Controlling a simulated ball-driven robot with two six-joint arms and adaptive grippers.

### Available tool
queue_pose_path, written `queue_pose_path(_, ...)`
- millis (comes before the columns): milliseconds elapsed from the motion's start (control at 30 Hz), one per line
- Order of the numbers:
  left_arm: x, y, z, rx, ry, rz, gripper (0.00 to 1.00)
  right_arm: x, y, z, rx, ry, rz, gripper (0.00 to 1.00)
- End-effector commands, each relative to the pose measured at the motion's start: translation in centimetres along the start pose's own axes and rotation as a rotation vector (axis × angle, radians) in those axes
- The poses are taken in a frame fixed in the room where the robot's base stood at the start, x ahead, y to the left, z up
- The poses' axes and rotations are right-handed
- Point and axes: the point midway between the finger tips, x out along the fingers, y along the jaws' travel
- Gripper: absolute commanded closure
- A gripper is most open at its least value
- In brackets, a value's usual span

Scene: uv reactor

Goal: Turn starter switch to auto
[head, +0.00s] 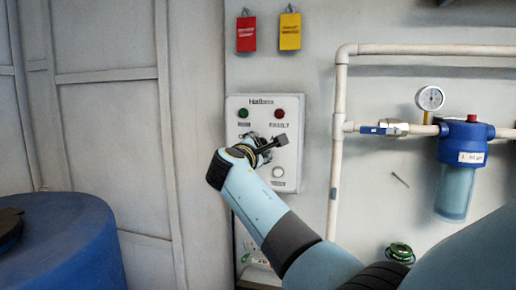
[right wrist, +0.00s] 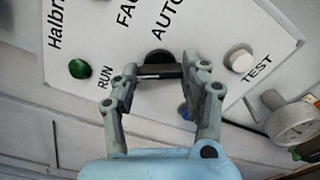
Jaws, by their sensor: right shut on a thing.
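The white starter panel (head: 237,108) hangs on the wall in the middle of the head view. Its black starter switch (right wrist: 158,57) shows in the right wrist view, with the AUTO label (right wrist: 168,20) close above it. My right gripper (right wrist: 161,74) is shut on the switch, one finger on each side of its handle. In the head view the right gripper (head: 262,145) reaches the panel from below and covers part of its face. Which position the switch points to I cannot tell. My left gripper is not in view.
On the panel are a green lamp (head: 243,113), a red lamp (head: 279,113) and a white TEST button (head: 278,172). Red (head: 246,34) and yellow (head: 290,31) tags hang above. Pipes with a gauge (head: 430,98) and blue filter (head: 463,143) are right; a blue barrel (head: 70,245) is left.

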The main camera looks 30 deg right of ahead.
Motion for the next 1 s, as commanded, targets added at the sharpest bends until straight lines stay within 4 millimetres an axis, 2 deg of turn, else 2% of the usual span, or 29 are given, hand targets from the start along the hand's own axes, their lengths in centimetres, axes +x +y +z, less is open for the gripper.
queue_pose_path(367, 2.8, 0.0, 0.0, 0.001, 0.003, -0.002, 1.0, 0.0, -0.5, -0.2, 0.171, -0.001, -0.001, 0.87)
queue_pose_path(1000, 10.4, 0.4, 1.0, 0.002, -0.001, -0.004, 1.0, 0.0, -0.7, -0.4, 0.753, 0.0, -0.003, 0.87)
